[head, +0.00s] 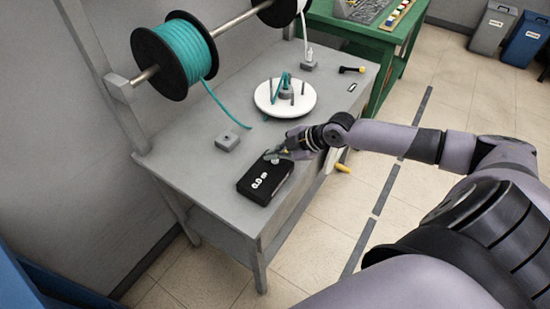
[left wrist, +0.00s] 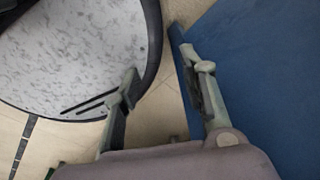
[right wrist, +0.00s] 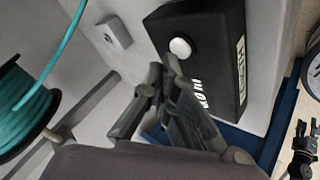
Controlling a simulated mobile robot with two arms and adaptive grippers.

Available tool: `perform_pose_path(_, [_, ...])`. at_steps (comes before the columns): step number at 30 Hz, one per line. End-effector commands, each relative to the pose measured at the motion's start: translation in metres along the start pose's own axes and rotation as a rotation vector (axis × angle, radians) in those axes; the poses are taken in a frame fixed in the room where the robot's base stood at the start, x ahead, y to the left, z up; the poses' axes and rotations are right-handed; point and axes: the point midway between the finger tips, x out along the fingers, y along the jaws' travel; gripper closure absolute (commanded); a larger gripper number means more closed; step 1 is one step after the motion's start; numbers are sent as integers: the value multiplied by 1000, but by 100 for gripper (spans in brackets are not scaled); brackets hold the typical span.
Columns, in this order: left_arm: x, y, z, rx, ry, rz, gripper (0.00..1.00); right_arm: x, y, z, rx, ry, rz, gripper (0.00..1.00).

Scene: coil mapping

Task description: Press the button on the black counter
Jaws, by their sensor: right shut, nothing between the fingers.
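The black counter (head: 264,183) is a box with white digits, lying on the grey workbench near its front edge. It also shows in the right wrist view (right wrist: 208,22), where its round white button (right wrist: 180,47) sits on its top face. My right gripper (head: 275,155) is shut and empty, at the far end of the counter beside the button. In the right wrist view its closed fingertips (right wrist: 168,68) lie just short of the button; I cannot tell whether they touch. My left gripper (left wrist: 160,65) is open and empty, away from the bench, seen only in the left wrist view.
A teal cable spool (head: 185,55) hangs on a rod above the grey workbench (head: 205,175). A small grey block (head: 227,141) and a white turntable with pegs (head: 268,105) stand on the bench. A green table (head: 390,60) is behind.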

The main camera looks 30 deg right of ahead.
Motion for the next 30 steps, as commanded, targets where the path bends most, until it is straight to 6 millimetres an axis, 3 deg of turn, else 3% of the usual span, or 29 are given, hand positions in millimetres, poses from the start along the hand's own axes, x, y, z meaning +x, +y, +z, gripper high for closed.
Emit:
perform_pose_path(14, [-6, 0, 0, 0, 0, 0, 61, -6, 5, -4, 0, 1, 1, 100])
perform_pose_path(30, [-45, -1, -4, 1, 0, 0, 61, -39, 29, -29, 0, 1, 1, 100])
